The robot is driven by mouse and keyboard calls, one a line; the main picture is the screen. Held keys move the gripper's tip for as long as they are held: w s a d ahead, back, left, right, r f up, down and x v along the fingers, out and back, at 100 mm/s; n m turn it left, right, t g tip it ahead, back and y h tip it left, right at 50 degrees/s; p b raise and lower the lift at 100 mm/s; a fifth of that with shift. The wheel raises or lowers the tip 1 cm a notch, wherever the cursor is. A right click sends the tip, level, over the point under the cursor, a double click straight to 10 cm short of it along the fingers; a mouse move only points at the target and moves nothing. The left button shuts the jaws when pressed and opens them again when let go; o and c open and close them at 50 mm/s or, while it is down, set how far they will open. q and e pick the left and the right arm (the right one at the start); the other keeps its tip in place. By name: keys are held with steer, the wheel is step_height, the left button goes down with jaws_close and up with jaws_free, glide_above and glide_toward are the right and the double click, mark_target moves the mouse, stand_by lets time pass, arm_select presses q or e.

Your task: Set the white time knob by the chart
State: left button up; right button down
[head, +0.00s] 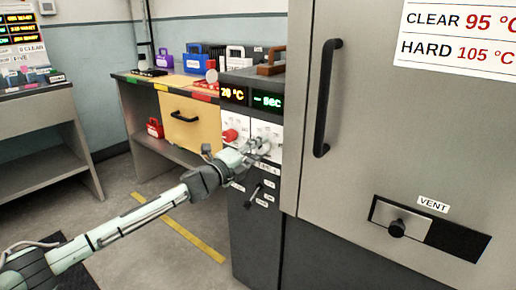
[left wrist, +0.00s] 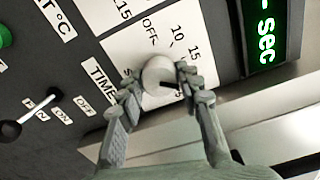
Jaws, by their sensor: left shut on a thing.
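The white time knob (left wrist: 158,72) sits on a white dial plate marked TIME, OFF, 10 and 15. My left gripper (left wrist: 158,90) is shut on the knob, with a finger on either side. A dark pointer mark on the knob points to the lower right in the left wrist view, near a partly hidden figure. In the head view my left gripper (head: 258,150) covers most of this knob. The time display (head: 267,101) reads "- sec". A chart (head: 458,38) on the grey door lists CLEAR 95 °C and HARD 105 °C. My right gripper is out of view.
A red knob (head: 230,135) is left of the time dial, under a display (head: 233,94) reading 20 °C. A black lever (head: 252,195) is below the dials. A door handle (head: 326,98) and a vent slider (head: 397,228) are on the right. A bench (head: 165,82) stands behind.

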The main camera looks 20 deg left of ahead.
arm_select(q)
steer(key=shift+m, duration=0.3)
stand_by(0.4)
steer(key=o, duration=1.2)
steer(key=shift+c, duration=0.2)
steer(key=v, duration=1.2)
steer(key=shift+f, duration=0.1)
